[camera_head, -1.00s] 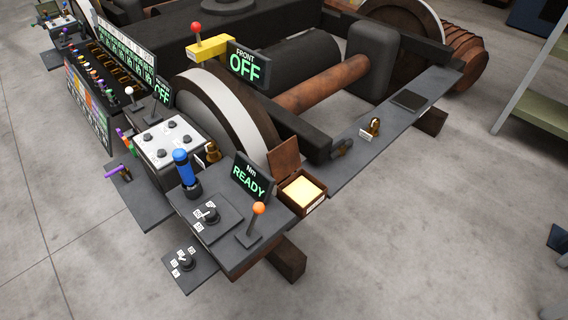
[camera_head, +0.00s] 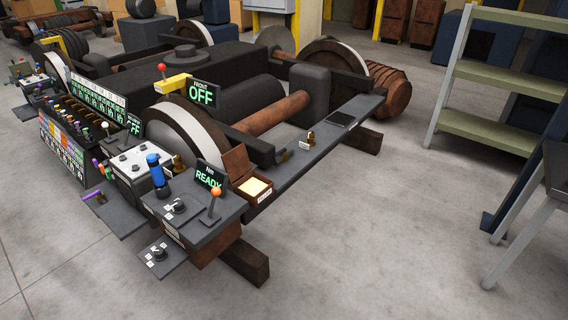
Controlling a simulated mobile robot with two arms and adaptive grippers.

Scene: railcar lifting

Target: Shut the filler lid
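A small brown box (camera_head: 251,195) stands at the near right end of the control bench, beside the READY display. Its brown lid (camera_head: 238,165) is raised, standing open at the back left side. A pale yellow inside (camera_head: 254,186) shows in the box. This hinged lid looks like the filler lid, but the label on the box front is too small to read. Neither of my grippers is in view.
An orange-knobbed lever (camera_head: 215,193) and the READY display (camera_head: 209,177) stand just left of the box. A dark shelf (camera_head: 290,169) with a brass piece (camera_head: 310,139) runs to the right. A green-shelved rack (camera_head: 497,85) stands at right. The floor between is clear.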

